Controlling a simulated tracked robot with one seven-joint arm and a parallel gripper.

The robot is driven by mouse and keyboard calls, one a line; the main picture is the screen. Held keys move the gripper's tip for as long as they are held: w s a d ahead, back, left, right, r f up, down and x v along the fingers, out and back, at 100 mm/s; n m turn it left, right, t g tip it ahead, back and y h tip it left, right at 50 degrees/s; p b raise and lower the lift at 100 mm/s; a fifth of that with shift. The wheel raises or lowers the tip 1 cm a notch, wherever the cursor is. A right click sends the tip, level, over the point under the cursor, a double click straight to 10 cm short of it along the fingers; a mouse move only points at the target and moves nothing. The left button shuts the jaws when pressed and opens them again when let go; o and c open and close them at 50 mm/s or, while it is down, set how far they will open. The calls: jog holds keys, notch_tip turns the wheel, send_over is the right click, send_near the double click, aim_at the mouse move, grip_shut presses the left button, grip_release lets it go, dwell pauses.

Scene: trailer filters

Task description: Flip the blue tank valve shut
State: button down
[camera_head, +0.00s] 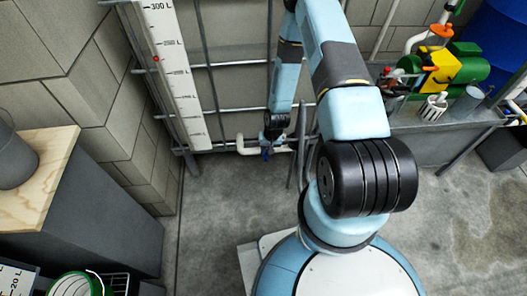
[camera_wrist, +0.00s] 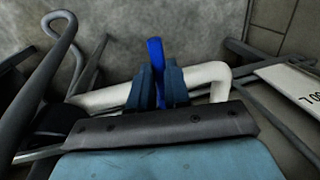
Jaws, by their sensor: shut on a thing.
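The blue valve handle (camera_wrist: 155,52) shows in the wrist view as a blue lever standing up between the two fingers of my gripper (camera_wrist: 160,82). The fingers are closed on it. The white pipe (camera_wrist: 208,74) that carries the valve runs behind the fingers and bends on the right; my fingers hide the valve body. In the head view my gripper (camera_head: 270,140) is low at the tank frame, at the white pipe (camera_head: 247,147). A bit of the blue handle (camera_head: 265,153) shows just below the fingers there.
The tank's metal cage bars (camera_head: 230,66) and level scale (camera_head: 172,70) stand behind and left of my arm. A wooden-topped cabinet (camera_head: 45,165) is at the left. A grey bench with a green and yellow pump (camera_head: 440,70) is at the right. Concrete floor (camera_head: 460,220) lies open at the right.

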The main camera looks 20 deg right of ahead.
jog(key=shift+w, duration=0.3)
jog(key=c, duration=1.1)
grip_release()
jog(key=shift+s, duration=0.1)
jog(key=d+r, duration=0.1)
jog(key=r, duration=0.8)
jog(key=d+r, duration=0.1)
jog(key=r, duration=0.3)
jog(key=shift+s+d+r, duration=0.2)
jog(key=shift+d, duration=0.15)
